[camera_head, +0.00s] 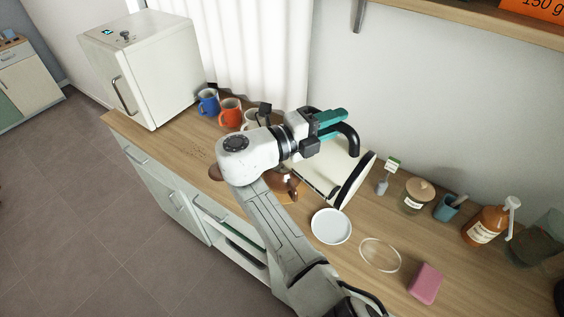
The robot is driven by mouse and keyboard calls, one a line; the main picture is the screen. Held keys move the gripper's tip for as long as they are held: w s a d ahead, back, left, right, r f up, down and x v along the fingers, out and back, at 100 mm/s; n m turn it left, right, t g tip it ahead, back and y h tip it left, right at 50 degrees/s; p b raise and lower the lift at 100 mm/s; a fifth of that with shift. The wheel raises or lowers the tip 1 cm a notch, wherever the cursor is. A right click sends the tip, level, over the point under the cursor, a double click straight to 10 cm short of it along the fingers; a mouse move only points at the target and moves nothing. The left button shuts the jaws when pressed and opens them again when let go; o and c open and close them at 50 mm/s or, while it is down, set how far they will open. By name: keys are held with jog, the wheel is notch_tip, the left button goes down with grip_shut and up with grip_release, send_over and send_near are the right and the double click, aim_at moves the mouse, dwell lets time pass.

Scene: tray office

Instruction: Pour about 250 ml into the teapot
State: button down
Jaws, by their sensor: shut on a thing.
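My gripper (330,122), with teal fingers, is shut on the black handle (351,138) of a white kettle (325,172). The kettle is tipped well over, with its black-rimmed base to the right and its other end to the left, behind my arm. The brown teapot (291,187) stands on the wooden counter below, mostly hidden by my arm; a brown part of it shows left of the arm. The kettle's spout, the teapot's opening and any stream of water are hidden.
Blue (208,102), orange (230,111) and white (252,119) mugs stand behind, near a small white fridge (146,66). A white dish (331,226), glass dish (380,255), pink sponge (425,283), jar (418,197) and pump bottle (486,226) are to the right.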

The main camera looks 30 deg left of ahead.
jog(key=shift+a+r+n, duration=0.15)
jog(key=shift+r+n, duration=0.05)
jog(key=shift+n, duration=0.85)
jog(key=shift+a+r+n, duration=0.1)
jog(key=shift+r+n, duration=0.05)
jog(key=shift+n, duration=0.9)
